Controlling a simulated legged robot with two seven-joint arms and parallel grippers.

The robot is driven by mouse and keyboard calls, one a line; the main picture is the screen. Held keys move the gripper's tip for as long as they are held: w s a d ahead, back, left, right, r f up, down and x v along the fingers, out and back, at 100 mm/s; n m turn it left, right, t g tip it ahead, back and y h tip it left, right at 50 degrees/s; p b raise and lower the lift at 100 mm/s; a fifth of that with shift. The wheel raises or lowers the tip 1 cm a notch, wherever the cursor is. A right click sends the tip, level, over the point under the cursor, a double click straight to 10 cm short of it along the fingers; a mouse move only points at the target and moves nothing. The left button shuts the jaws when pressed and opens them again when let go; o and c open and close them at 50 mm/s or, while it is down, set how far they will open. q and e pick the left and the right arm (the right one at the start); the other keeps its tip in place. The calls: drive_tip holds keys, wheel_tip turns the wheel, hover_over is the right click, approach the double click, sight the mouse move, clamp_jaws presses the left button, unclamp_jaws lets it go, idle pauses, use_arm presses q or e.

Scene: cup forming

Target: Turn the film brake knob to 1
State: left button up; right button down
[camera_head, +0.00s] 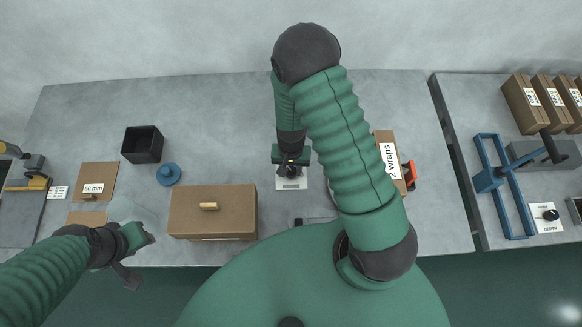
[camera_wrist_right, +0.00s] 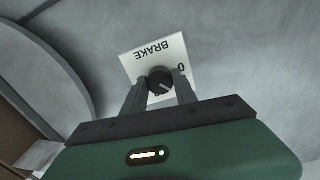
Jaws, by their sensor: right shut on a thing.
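The film brake knob (camera_wrist_right: 160,82) is a round dark knob with a light pointer line, on a white plate (camera_wrist_right: 146,55) marked BRAKE and 0 in the right wrist view. The 0 is beside the knob on the right; no 1 is readable. My right gripper (camera_wrist_right: 160,90) is shut on the knob, one finger on each side. In the head view my right gripper (camera_head: 291,168) is over the plate (camera_head: 291,184) and hides the knob.
A brown box with a small handle (camera_head: 212,222) stands left of the plate. A "2 wraps" box (camera_head: 385,150) is right of my right arm. A black bin (camera_head: 143,145) and a blue round piece (camera_head: 167,174) are farther left. Bare table lies behind the bin.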

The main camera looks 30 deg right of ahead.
sight(291, 170)
drive_tip(key=shift+w+d+r+m, duration=0.15)
drive_tip(key=shift+w+m, duration=0.1)
drive_tip(key=shift+m, duration=0.45)
drive_tip(key=c, duration=1.3)
unclamp_jaws()
drive_tip(key=o, duration=0.3)
drive_tip(key=shift+s, duration=0.1)
drive_tip(key=shift+o, duration=0.2)
wheel_tip(291, 170, up, 17)
drive_tip(key=p, duration=0.1)
drive_tip(key=shift+f, duration=0.2)
